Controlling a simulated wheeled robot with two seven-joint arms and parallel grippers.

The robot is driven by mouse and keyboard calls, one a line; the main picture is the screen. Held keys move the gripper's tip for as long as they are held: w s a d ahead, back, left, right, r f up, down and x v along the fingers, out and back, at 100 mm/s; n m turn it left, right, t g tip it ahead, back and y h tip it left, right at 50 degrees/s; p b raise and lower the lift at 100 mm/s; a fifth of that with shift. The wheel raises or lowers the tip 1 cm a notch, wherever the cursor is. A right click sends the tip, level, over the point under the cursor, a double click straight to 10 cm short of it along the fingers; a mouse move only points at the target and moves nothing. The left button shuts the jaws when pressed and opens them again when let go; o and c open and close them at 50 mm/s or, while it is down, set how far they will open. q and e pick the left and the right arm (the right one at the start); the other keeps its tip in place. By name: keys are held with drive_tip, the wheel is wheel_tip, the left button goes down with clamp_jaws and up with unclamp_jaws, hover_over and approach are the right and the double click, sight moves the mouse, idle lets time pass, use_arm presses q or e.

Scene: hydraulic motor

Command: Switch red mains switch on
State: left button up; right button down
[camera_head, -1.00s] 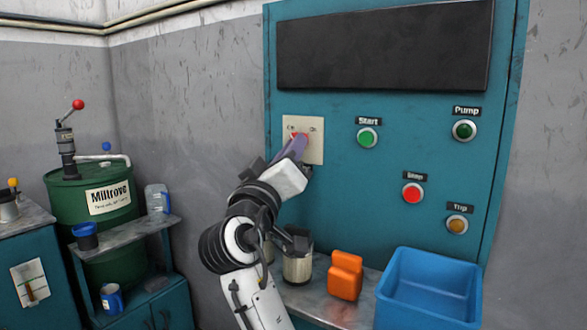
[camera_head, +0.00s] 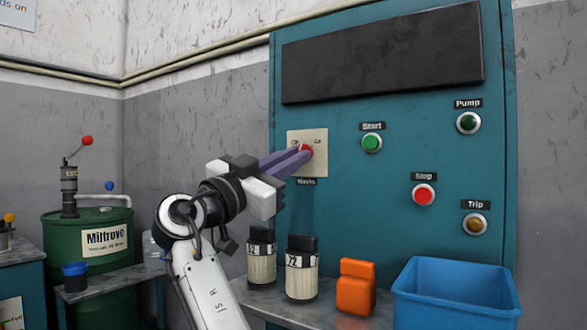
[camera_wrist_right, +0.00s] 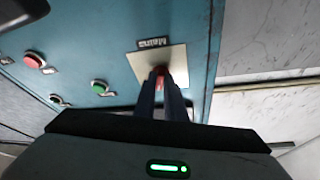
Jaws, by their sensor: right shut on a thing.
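The red mains switch (camera_head: 306,149) sits on a cream plate (camera_head: 320,163) on the teal control panel, above a label reading Mains. My right gripper (camera_head: 303,154) reaches it from the left with its long purple fingers, which are shut on the red switch knob. In the right wrist view the red knob (camera_wrist_right: 160,72) shows between the fingertips, in front of the cream plate (camera_wrist_right: 170,62). The fingers hide part of the knob, so its exact turn angle is hard to tell. My left gripper is not in view.
The panel also carries a green Start button (camera_head: 372,143), a red Stop button (camera_head: 423,195), a green Pump button (camera_head: 468,122) and an amber Trip button (camera_head: 475,224).

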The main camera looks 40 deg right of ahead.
use_arm(q)
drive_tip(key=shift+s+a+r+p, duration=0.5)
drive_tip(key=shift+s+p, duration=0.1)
drive_tip(key=shift+p, duration=0.35)
use_arm(e)
drive_tip(key=m+g, duration=0.1)
drive_tip(key=m, duration=0.1)
drive_tip(key=m+g, duration=0.1)
drive_tip(key=m, duration=0.1)
drive_tip(key=m+g, duration=0.1)
drive_tip(key=m, duration=0.2)
drive_tip(key=shift+w+r+y, duration=0.15)
drive_tip(key=shift+w+y, duration=0.1)
drive_tip(key=shift+y, duration=0.15)
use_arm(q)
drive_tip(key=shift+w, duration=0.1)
use_arm(e)
drive_tip(key=c, duration=1.9)
unclamp_jaws()
drive_tip(key=shift+c, duration=0.2)
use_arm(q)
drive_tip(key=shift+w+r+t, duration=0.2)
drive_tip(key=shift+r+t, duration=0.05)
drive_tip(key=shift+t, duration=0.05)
use_arm(e)
drive_tip(key=shift+o, duration=0.6)
drive_tip(key=shift+a, duration=0.1)
